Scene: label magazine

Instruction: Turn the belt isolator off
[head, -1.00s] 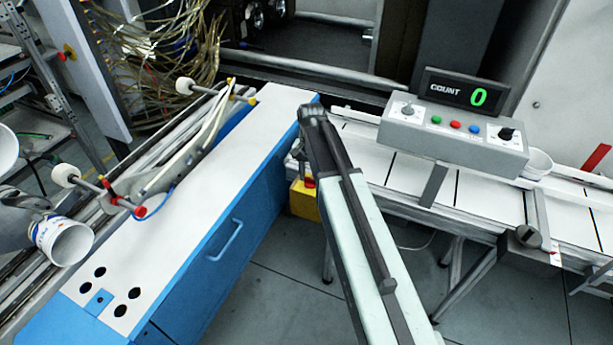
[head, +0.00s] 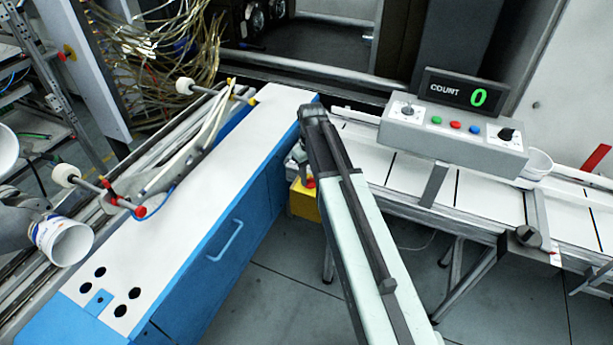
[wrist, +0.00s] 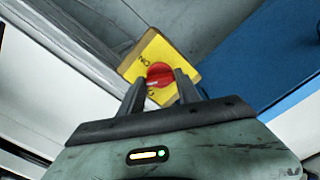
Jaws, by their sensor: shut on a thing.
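The belt isolator is a yellow box (head: 305,203) with a red rotary knob (head: 310,182). It stands low between the blue cabinet and the white belt. In the wrist view the red knob (wrist: 160,75) sits on the yellow face (wrist: 152,49), with "ON" lettering partly visible at its upper left. My gripper (wrist: 160,82) is shut on the red knob, one dark finger at each side. In the head view my arm hides most of the gripper. The knob's exact pointing direction is hard to read.
A blue cabinet with a white top (head: 262,130) stands close on the left. The belt (head: 420,185) runs to the right, with a grey control box (head: 452,140) and a counter display (head: 460,92) reading 0 above it.

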